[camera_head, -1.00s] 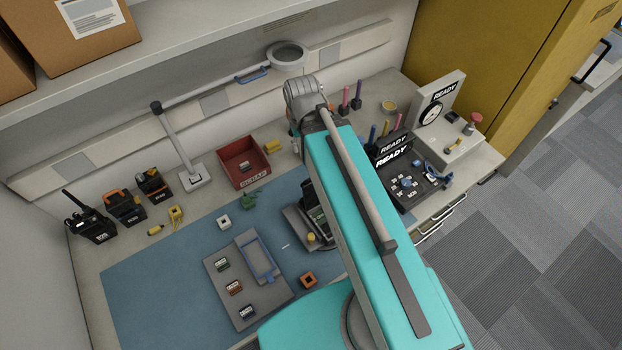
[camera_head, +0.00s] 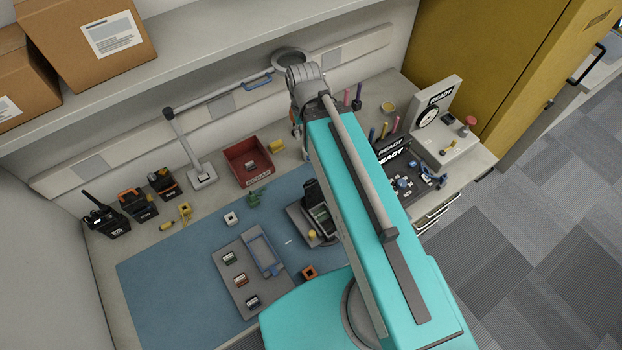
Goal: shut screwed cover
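A dark radio-like device (camera_head: 319,216) sits in a grey holder (camera_head: 299,222) on the blue mat, just left of my teal arm. A small yellow knob (camera_head: 312,234) is at the holder's near side. The arm covers the right part of this spot. I cannot make out a screwed cover or tell whether one is open or shut. My gripper is hidden behind my own arm, so its fingers and anything in them do not show.
A grey tray (camera_head: 233,283) with small labelled modules and a blue frame (camera_head: 264,252) lies left. READY signs (camera_head: 391,155) stand right. The mat's left part (camera_head: 170,290) is clear.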

